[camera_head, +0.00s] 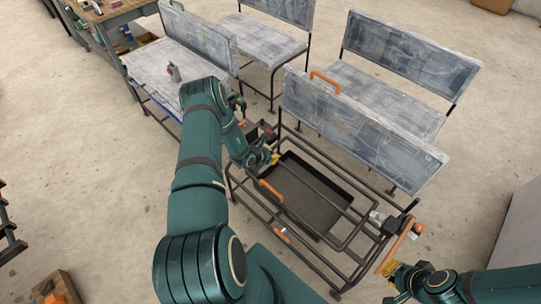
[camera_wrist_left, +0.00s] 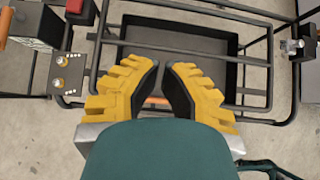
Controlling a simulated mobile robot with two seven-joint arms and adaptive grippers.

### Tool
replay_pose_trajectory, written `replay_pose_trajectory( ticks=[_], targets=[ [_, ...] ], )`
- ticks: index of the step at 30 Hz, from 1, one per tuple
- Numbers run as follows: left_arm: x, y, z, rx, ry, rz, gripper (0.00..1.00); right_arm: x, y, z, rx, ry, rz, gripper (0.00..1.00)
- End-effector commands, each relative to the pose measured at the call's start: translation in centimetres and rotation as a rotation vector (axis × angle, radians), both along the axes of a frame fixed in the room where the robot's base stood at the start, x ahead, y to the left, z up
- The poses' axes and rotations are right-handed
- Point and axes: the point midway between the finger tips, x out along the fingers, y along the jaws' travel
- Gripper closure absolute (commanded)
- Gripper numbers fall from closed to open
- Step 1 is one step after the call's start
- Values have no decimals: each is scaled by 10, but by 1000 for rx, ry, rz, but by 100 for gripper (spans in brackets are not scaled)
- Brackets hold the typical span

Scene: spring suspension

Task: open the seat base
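The near bench has an open black metal frame (camera_head: 322,262) with a dark, shallow empty tray (camera_head: 312,212) in it; the tray also shows in the left wrist view (camera_wrist_left: 190,40). A worn grey-white panel (camera_head: 360,130) stands upright at its far side; I cannot tell whether it is the seat base or backrest. An orange handle (camera_head: 271,191) is on the frame's left side. My left gripper (camera_head: 274,158) is above the tray's left corner; its yellow fingers (camera_wrist_left: 160,80) are apart, with nothing held. My right gripper (camera_head: 385,266) is beside an orange bar (camera_head: 401,246); its grip is unclear.
More grey-white benches stand behind, one with a small red-and-grey object (camera_head: 173,73) on its seat. A control box with a red part (camera_wrist_left: 78,10) is at the frame's left. A workbench (camera_head: 110,12) is at the back left. The floor at left is mostly clear.

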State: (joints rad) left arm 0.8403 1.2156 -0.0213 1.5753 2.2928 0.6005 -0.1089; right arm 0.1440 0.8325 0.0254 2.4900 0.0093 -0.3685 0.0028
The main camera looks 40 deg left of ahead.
Motion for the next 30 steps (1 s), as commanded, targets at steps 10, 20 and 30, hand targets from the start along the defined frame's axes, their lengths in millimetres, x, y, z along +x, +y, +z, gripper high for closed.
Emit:
replay_pose_trajectory(
  ticks=[10,20,30],
  targets=[
    [-7,0,2,0,-1,0,100,0,0,1,0,0,0,100],
    [-21,-113,5,20,122,-469,100,-1,1,-12,-1,3,2,100],
    [-102,-240,24,275,253,-1338,100,-3,2,-31,-2,8,5,100]
  ],
)
